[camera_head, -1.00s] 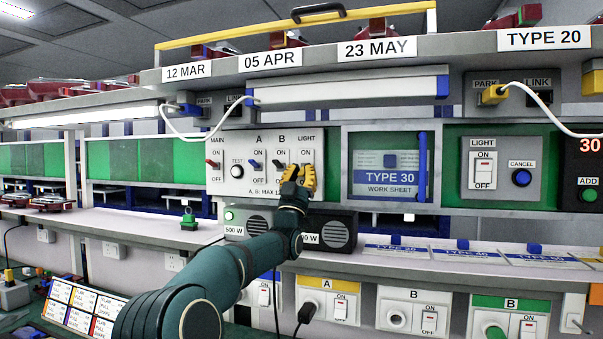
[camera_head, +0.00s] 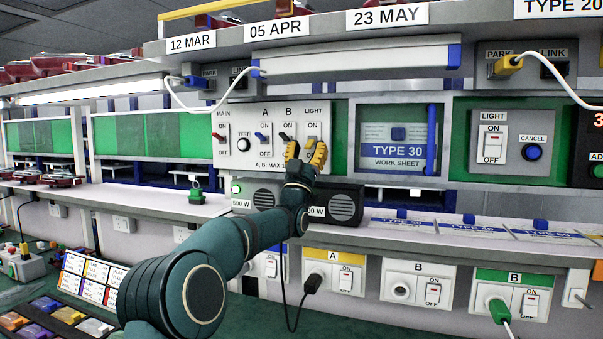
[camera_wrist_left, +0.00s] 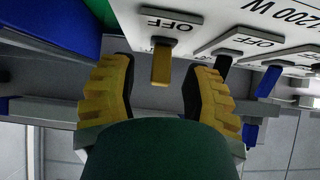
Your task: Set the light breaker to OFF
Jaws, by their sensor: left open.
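The light breaker is the yellow lever (camera_wrist_left: 161,62) on the white breaker panel (camera_head: 230,112), under the LIGHT label. In the left wrist view the panel appears upside down, with an OFF label beside this lever. My left gripper (camera_head: 305,153) is open in front of the panel's right end and covers the lever in the head view. In the wrist view its yellow fingers (camera_wrist_left: 160,95) stand on either side of the lever's line, apart from it and holding nothing. I cannot tell clearly whether the lever is at ON or OFF. My right gripper is out of view.
In the wrist view the black B lever (camera_wrist_left: 222,63) stands close to the light lever, with the blue A lever (camera_wrist_left: 268,80) beyond. A framed work sheet (camera_head: 397,150) with a blue handle is just right.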

